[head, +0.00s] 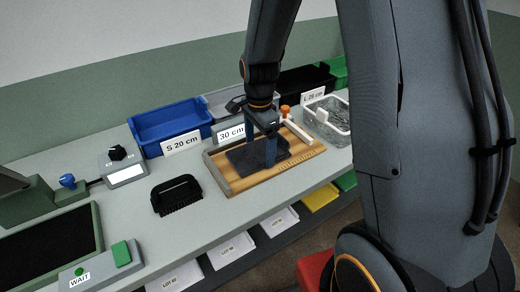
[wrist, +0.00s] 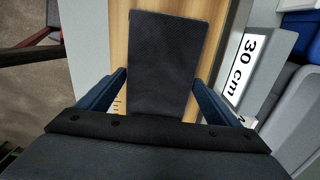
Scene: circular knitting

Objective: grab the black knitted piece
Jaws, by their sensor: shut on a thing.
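The black knitted piece (head: 243,160) lies on the wooden board (head: 300,158) in the head view. It also fills the middle of the wrist view (wrist: 166,40) as a dark flat rectangle. My gripper (head: 271,161) points down over the piece. The part of the piece nearest the palm is hidden. I cannot tell whether it is lifted off the board.
A 30 cm sign (head: 231,133) stands behind the board. Blue bin (head: 170,122), grey bin (head: 228,101) and black bin (head: 306,78) line the back. A clear tray (head: 327,118) is right of the board. A black brush (head: 177,195) lies left, with free bench between.

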